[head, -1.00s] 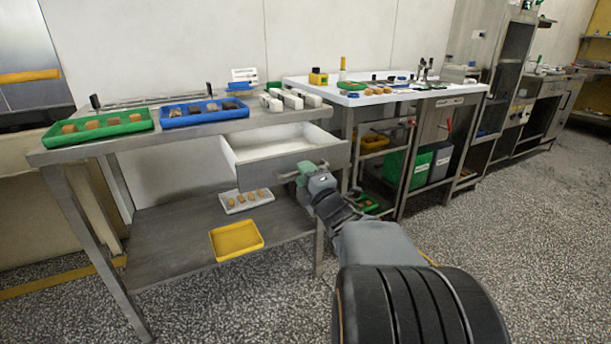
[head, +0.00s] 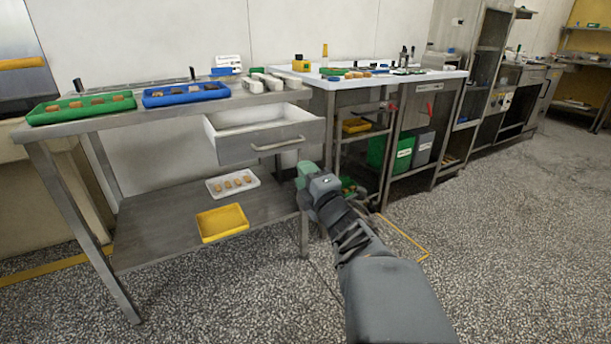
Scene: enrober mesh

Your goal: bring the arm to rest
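My gripper (head: 303,176) is at the far end of my arm, low in front of the right end of the steel table (head: 160,122). It points away from me, and its fingers are too small and turned away to tell open from shut. I see nothing hanging from it. The open drawer (head: 262,146) under the table top is above and left of my gripper. A gap shows between its handle and my gripper. The drawer's visible inside looks white and empty.
A green tray (head: 48,119) and a blue tray (head: 150,104) stand on the table. A white tray (head: 213,193) and a yellow tray (head: 203,237) lie on the lower shelf. A white-topped bench (head: 440,74) stands to the right. The speckled floor (head: 500,230) at right is clear.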

